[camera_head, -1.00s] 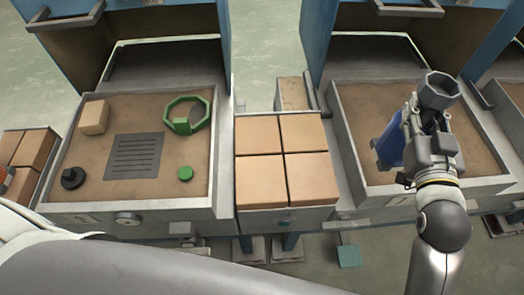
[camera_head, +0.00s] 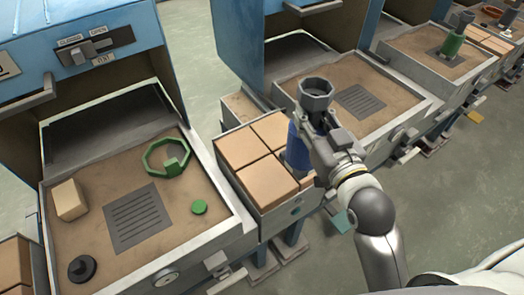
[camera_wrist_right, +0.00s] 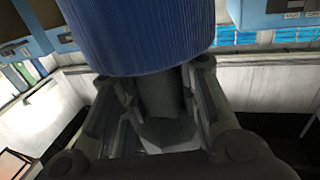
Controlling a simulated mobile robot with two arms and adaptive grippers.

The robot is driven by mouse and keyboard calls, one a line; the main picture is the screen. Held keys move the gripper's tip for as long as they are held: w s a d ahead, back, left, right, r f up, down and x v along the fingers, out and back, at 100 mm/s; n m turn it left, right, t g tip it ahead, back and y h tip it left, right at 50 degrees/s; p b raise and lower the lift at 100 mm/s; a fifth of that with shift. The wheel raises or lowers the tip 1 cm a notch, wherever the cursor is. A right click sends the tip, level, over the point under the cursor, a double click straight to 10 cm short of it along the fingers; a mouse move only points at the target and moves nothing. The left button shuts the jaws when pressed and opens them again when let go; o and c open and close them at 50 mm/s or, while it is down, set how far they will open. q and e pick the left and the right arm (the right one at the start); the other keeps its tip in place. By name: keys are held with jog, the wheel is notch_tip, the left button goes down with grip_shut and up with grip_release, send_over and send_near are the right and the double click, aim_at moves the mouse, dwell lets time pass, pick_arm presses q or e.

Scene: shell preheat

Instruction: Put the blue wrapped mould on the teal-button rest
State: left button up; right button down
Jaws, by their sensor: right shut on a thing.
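The blue wrapped mould (camera_head: 298,152) has a blue ribbed body, a grey neck and a grey octagonal cup (camera_head: 316,88) at its top. My right gripper (camera_head: 324,128) is shut on its neck and holds it upright-looking at the right side of the tan-block rest. In the right wrist view the blue body (camera_wrist_right: 140,35) fills the top, with the grey neck between the fingers. My left gripper is out of view.
A left tray (camera_head: 216,240) of sand holds a green octagonal ring (camera_head: 148,158), a grate (camera_head: 138,216), a green disc, a tan block and a black knob. A right sand tray (camera_head: 392,128) with a grate is otherwise clear. A green mould (camera_head: 451,45) stands farther right.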

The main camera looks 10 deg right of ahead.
jog(key=w+f+b, duration=0.1)
jog(key=b, duration=0.1)
jog(key=w+a+f+b, duration=0.1)
jog(key=w+b, duration=0.1)
jog(key=shift+w, duration=0.1)
jog(key=w+a+f+b, duration=0.1)
jog(key=w+a+f, duration=0.3)
jog(key=w+f, duration=0.5)
jog(key=shift+w+a+f, duration=0.2)
jog(key=shift+a+f, duration=0.15)
jog(key=shift+f, duration=0.6)
jog(key=shift+f, duration=0.15)
jog(key=c, duration=1.1)
grip_release()
jog(key=shift+f, duration=0.1)
